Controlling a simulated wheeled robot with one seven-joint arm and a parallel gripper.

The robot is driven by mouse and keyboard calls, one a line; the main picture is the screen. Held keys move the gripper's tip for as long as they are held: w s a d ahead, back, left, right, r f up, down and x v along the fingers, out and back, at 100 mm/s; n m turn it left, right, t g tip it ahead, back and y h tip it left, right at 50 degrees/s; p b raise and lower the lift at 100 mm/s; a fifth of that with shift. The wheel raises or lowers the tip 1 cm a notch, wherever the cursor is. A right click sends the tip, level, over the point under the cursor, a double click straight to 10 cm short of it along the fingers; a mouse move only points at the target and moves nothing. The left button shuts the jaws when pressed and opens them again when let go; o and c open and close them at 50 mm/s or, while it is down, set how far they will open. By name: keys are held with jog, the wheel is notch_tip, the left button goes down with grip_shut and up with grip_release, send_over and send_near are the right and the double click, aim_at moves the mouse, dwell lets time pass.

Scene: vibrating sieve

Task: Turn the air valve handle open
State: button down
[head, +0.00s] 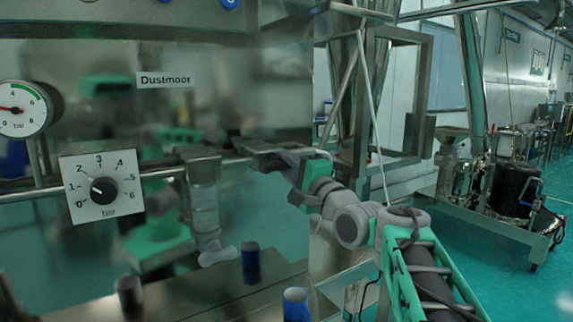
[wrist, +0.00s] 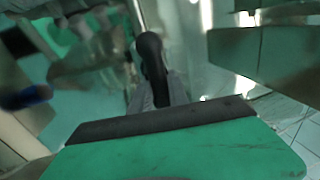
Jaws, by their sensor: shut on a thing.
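My gripper (head: 262,157) reaches in from the right in the head view, at the right end of the air pipe (head: 160,172). It is shut on the valve handle. In the wrist view the handle appears as a dark, rounded lever (wrist: 151,55) at the grey fingers, above the green gripper body. In the head view the gripper hides most of the handle, so its exact angle cannot be told.
Left of my gripper are a clear filter bowl (head: 203,208), a dial knob panel (head: 103,187) and a pressure gauge (head: 25,110). A steel frame (head: 385,100) rises behind on the right.

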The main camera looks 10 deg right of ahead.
jog(key=c, duration=1.3)
grip_release()
jog(key=b+v, duration=0.2)
jog(key=v, duration=0.5)
jog(key=shift+s+d+f+b, duration=0.15)
jog(key=shift+s+b, duration=0.2)
jog(key=shift+s, duration=0.05)
